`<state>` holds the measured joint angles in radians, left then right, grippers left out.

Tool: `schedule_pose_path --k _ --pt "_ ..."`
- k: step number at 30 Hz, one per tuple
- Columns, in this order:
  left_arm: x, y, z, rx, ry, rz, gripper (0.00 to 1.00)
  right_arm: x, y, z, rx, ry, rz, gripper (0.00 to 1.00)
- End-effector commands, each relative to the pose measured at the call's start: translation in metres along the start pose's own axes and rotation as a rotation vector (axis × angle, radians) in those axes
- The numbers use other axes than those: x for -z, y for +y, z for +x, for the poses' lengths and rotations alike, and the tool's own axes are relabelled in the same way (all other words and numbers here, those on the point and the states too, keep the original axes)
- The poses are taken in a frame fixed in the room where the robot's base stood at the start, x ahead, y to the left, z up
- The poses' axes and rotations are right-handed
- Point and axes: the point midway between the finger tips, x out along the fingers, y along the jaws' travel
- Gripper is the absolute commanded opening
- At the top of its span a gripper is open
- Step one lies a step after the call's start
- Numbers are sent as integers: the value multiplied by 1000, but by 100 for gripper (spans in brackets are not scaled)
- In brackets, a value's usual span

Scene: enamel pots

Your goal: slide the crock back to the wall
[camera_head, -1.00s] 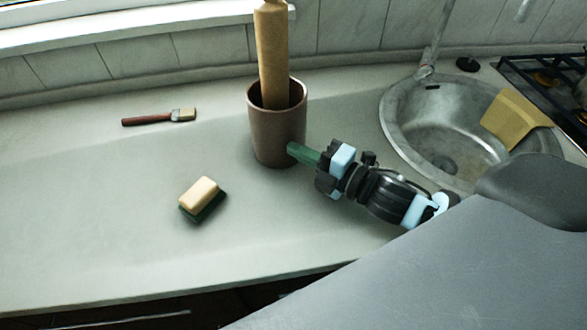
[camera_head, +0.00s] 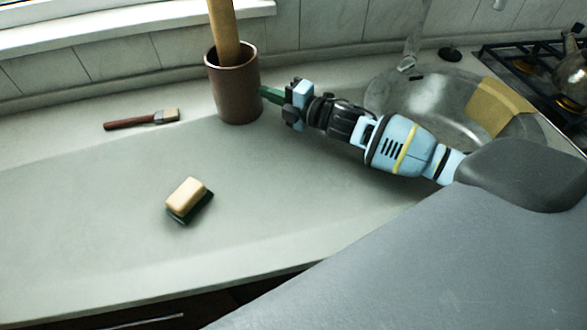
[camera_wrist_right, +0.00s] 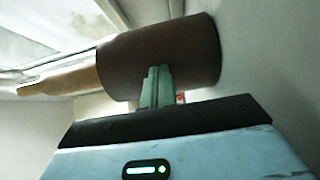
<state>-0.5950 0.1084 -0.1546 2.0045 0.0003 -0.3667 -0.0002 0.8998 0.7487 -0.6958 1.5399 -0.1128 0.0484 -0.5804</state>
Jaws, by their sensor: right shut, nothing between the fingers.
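The brown crock (camera_head: 236,92) stands upright on the counter near the tiled wall, with a wooden rolling pin (camera_head: 223,30) in it leaning slightly left. My right gripper (camera_head: 266,92) is shut and empty, its green fingertips at the crock's right side, seemingly touching it. In the right wrist view the crock (camera_wrist_right: 190,55) lies sideways in the picture, just beyond the closed fingers (camera_wrist_right: 157,78), and the rolling pin (camera_wrist_right: 62,80) sticks out to the left. A strip of counter shows between crock and wall. My left gripper is not in view.
A brush (camera_head: 142,119) lies left of the crock. A sponge (camera_head: 188,199) lies nearer the front. The sink (camera_head: 425,100) with a yellow cloth (camera_head: 498,106) is behind my right arm, and the stove (camera_head: 535,75) is at far right.

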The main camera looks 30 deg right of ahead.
Motion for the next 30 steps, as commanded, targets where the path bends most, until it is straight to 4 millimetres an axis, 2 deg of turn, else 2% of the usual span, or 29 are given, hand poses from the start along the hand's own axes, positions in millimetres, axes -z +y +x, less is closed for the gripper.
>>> schedule_pose_path --k 2,12,30 --pt "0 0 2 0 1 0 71 -8 -1 8 1 -1 0 0" --pt "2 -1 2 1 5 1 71 -6 -1 7 0 1 1 0" --pt "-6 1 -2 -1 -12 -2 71 -6 -1 6 1 0 0 0"
